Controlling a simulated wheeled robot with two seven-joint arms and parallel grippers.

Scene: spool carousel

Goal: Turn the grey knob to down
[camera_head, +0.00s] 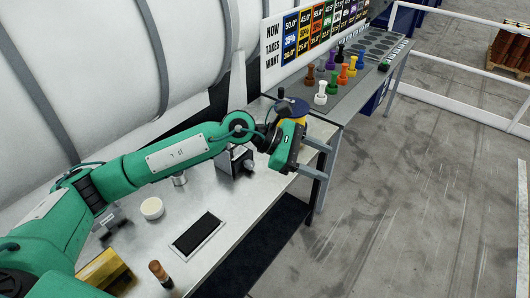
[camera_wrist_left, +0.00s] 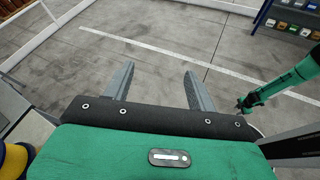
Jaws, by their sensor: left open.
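A small box (camera_head: 231,159) stands on the workbench behind my left forearm, with a dark round knob (camera_head: 248,165) on its front. I cannot tell whether this is the grey knob or which way it points. My left gripper (camera_head: 328,162) is open and empty, beyond the bench's front edge, to the right of the box and apart from it. Its two fingers show apart over the floor in the left wrist view (camera_wrist_left: 160,72). A green arm, likely my right, shows there at the right; its dark end (camera_wrist_left: 243,104) is too small to read.
A yellow and blue round thing (camera_head: 293,107) stands close behind my left gripper. Several coloured spools (camera_head: 342,76) stand on the far bench. A white round lid (camera_head: 151,208), a black pad (camera_head: 197,235) and a brown-topped cylinder (camera_head: 159,271) are nearer.

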